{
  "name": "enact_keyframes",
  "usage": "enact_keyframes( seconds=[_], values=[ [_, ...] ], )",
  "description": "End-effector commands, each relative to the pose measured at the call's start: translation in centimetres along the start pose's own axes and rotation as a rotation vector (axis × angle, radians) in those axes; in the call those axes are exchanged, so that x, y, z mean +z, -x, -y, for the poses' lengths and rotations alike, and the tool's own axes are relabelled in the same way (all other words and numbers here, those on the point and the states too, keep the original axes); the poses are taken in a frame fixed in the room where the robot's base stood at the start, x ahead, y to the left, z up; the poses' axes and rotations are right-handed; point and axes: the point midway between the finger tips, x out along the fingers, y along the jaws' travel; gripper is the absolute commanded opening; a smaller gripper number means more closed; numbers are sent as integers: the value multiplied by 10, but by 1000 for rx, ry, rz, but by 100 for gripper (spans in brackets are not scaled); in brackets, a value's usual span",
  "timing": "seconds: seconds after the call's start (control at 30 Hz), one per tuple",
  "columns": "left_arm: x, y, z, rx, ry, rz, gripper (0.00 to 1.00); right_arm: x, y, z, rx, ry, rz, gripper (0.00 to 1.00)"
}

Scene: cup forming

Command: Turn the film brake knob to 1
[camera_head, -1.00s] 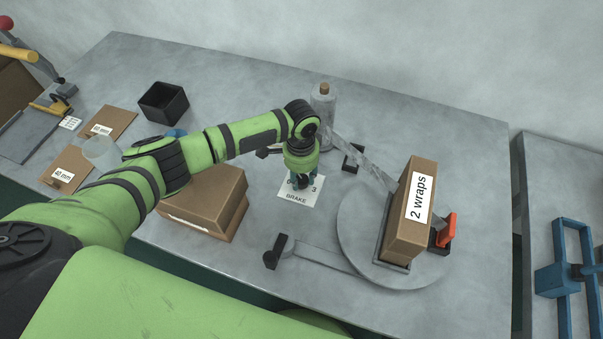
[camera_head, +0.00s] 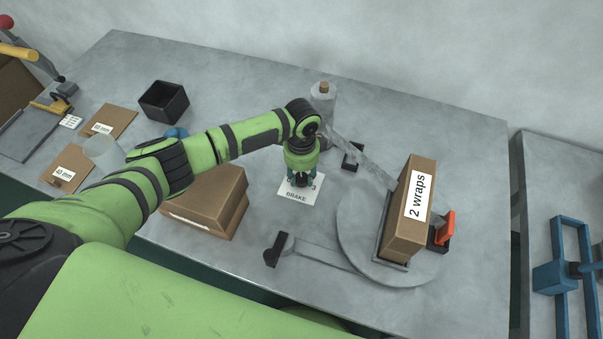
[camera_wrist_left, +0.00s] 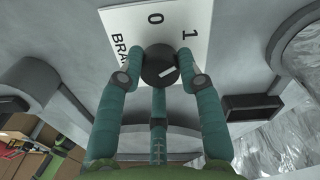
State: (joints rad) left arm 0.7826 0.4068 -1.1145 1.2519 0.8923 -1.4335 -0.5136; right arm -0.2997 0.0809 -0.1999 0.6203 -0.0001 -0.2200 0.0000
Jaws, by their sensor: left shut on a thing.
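The film brake knob (camera_wrist_left: 158,62) is round and black with a short white mark (camera_wrist_left: 167,72). It stands on a white card (camera_head: 312,189) marked BRAKE; the wrist view shows the digits 0 and 1 on the card. The white mark lies on the knob's near right part, slanting up to the right; I cannot tell exactly which digit it lines up with. My left gripper (camera_head: 302,179) points down over the card. Its teal fingers (camera_wrist_left: 160,85) are shut around the knob, which they mostly hide in the head view. My right gripper is not in view.
Right of the card is a round turntable (camera_head: 350,227) carrying a carton (camera_head: 413,205) labelled "2 wraps". A film roll (camera_head: 322,100) stands behind, its film running to the carton. Brown boxes (camera_head: 205,202) stand left of the card. A black bin (camera_head: 164,101) is at the back left.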

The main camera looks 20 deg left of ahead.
Motion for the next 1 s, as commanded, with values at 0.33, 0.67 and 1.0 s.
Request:
enact_keyframes(
  seconds=[0.33,0.67,1.0],
  values=[
    [1,-2,-1,3,1,2,60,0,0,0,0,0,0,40],
    [0,8,0,0,2,0,60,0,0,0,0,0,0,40],
    [0,75,1,-2,0,-2,60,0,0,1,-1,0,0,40]
  ],
)
